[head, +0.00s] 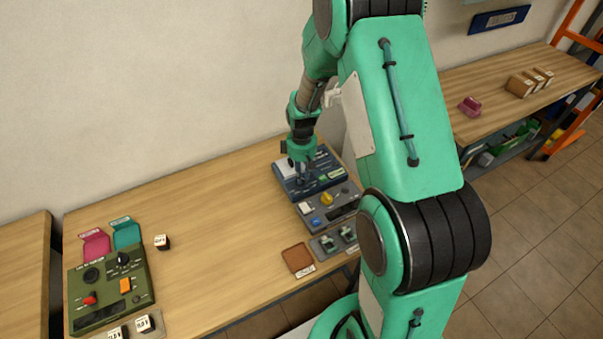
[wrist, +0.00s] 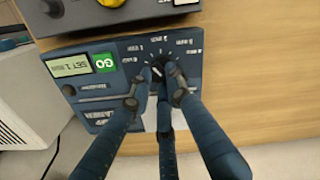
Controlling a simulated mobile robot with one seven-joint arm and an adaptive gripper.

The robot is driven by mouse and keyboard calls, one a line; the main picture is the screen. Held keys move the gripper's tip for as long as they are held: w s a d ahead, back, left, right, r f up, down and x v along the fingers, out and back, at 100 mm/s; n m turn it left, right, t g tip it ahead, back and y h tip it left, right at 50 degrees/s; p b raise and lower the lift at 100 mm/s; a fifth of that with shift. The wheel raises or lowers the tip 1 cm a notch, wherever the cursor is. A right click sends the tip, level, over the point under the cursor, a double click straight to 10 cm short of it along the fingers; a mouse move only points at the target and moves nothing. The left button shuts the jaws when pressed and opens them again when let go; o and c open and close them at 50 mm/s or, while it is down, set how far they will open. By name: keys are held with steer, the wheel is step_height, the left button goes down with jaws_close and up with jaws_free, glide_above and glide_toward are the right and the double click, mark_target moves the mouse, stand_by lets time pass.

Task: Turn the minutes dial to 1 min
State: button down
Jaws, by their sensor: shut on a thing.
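The dark minutes dial (wrist: 171,70) sits on a blue timer panel (wrist: 95,88), ringed by white tick marks. My gripper (wrist: 158,97) is shut on the dial, its fingers on both sides and partly covering it. The dial's exact pointing is hard to read. The panel's display (wrist: 68,66) appears to read "SET 1", beside a green GO button (wrist: 104,62). In the head view, my gripper (head: 302,172) reaches down onto the blue panel (head: 328,184) at the back of the table; the dial is hidden there.
A grey panel (head: 330,212) with a yellow knob (head: 327,199) stands just in front of the blue one. A brown tray (head: 297,258) lies nearby. A green control box (head: 108,287) stands at the left. The table (head: 215,225) between is mostly clear.

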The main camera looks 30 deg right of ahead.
steer(key=shift+m, duration=0.5)
steer(key=c, duration=1.6)
jaws_free()
steer(key=shift+c, duration=0.2)
steer(key=shift+r, duration=0.15)
step_height(320, 180, up, 12)
